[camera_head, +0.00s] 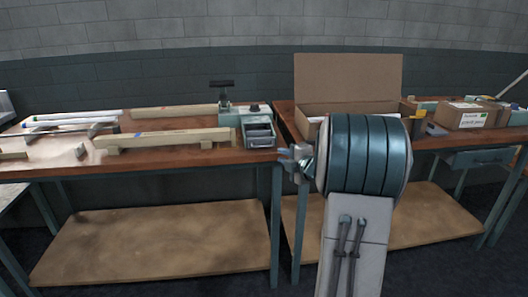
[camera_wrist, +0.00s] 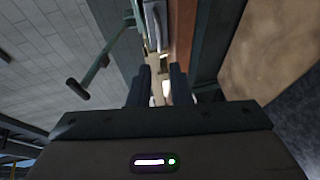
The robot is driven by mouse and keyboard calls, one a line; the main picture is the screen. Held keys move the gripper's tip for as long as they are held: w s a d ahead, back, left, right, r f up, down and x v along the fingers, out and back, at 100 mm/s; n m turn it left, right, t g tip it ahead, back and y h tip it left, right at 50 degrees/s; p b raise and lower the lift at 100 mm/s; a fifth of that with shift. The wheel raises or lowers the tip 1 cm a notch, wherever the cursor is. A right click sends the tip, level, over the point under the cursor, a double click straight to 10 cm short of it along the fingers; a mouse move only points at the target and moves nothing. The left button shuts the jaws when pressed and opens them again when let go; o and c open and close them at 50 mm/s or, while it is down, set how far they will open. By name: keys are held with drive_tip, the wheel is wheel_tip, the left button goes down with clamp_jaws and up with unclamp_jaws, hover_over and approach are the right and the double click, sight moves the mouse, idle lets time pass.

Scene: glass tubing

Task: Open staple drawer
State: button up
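A small grey drawer unit (camera_head: 259,134) sits at the right front corner of the left bench, part of a green bench device. Its front faces me; I cannot tell whether the drawer is slightly open. My gripper (camera_head: 298,160) is just right of and below it, apart from it, at the gap between the benches. In the wrist view, the grey unit (camera_wrist: 155,22) shows at the top, beyond the fingertips. My gripper (camera_wrist: 162,75) shows there with its two dark fingers apart and nothing visible held between them.
A dark lever (camera_head: 222,88) rises from the device; it also shows in the wrist view (camera_wrist: 101,63). Wooden beams (camera_head: 165,138) lie on the left bench. An open cardboard box (camera_head: 347,85) stands on the right bench behind my arm. A larger drawer (camera_head: 480,158) hangs under that bench.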

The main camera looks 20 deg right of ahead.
drive_tip(key=x, duration=1.2)
drive_tip(key=shift+w, duration=0.25)
clamp_jaws()
drive_tip(key=shift+s, duration=0.1)
